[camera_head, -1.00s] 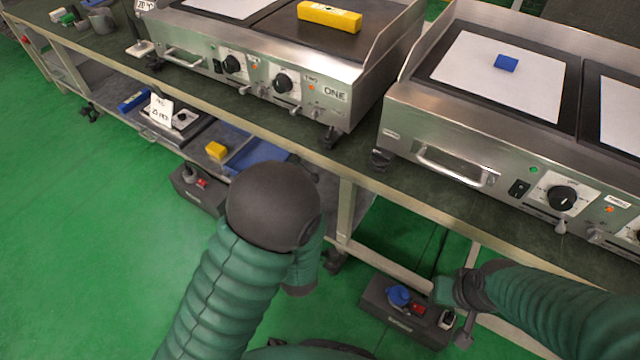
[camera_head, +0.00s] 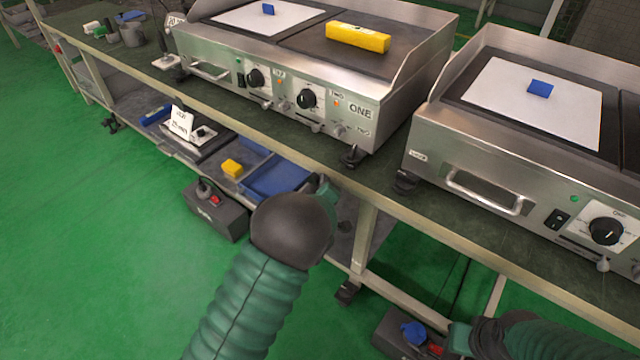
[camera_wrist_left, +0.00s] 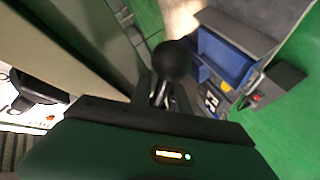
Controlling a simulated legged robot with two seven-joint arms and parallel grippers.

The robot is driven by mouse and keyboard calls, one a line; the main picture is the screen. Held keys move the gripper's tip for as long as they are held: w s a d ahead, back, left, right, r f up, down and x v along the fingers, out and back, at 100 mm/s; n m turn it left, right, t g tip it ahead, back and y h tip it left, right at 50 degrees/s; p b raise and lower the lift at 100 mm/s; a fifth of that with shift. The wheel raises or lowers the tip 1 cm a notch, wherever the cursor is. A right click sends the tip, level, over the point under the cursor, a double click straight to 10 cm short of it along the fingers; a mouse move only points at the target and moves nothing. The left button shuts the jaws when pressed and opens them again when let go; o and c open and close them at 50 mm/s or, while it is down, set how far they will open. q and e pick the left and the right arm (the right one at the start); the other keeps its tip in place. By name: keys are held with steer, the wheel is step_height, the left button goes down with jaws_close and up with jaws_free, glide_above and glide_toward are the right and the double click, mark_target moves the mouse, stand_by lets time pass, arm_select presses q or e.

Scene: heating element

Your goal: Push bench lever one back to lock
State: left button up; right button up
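The bench (camera_head: 130,72) runs across the head view, with the griddle labelled ONE (camera_head: 230,70) on it. My left arm reaches to the bench's front edge. Its dark rounded joint covers much of my left gripper (camera_head: 326,192), and a green part shows beside the edge. In the left wrist view, a black ball knob on a metal stem (camera_wrist_left: 172,60) stands close ahead, between dark finger-like parts of my left gripper (camera_wrist_left: 165,98). I cannot tell if they touch it. No label on the lever is readable. My right gripper (camera_head: 462,338) is low at the bottom, partly hidden.
A second griddle (camera_head: 470,150) stands right of the first. A yellow block (camera_head: 358,37) lies on griddle ONE. The lower shelf holds a blue tray (camera_head: 276,182) and a small yellow block (camera_head: 232,168). The green floor at left is clear.

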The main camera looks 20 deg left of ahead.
arm_select(q)
steer(key=shift+d, duration=0.1)
steer(key=c, duration=0.5)
jaws_close()
steer(key=shift+s, duration=0.1)
stand_by(0.7)
